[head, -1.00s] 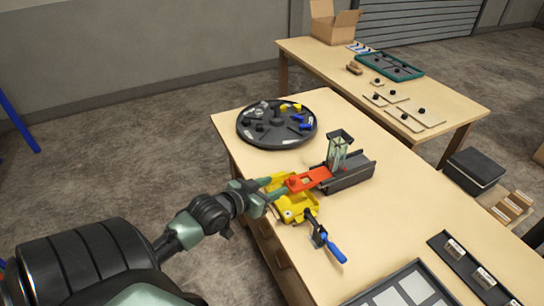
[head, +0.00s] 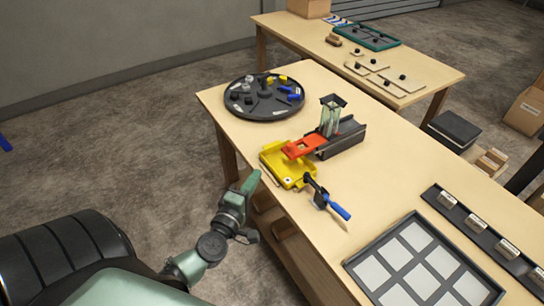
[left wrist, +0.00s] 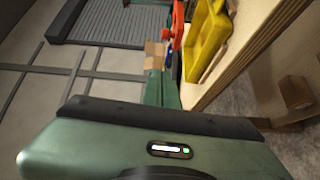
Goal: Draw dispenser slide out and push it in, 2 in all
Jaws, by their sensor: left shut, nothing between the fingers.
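The dispenser (head: 345,137) stands on the near table, a dark housing with a clear upright magazine (head: 330,117) on it. Its red slide (head: 305,147) sticks out to the left, over a yellow fixture (head: 283,168). The red and yellow parts also show at the top of the left wrist view, the slide (left wrist: 177,25) beside the fixture (left wrist: 207,40). My left gripper (head: 250,183) is shut and empty, off the table's left edge, below and left of the fixture and apart from the slide. My right gripper is not in view.
A blue-handled clamp (head: 328,198) sits beside the fixture. A round black tray (head: 264,112) with small parts lies behind. A grey-celled tray (head: 415,270) and a black rack (head: 480,230) lie at front right. A second table (head: 428,80) stands behind.

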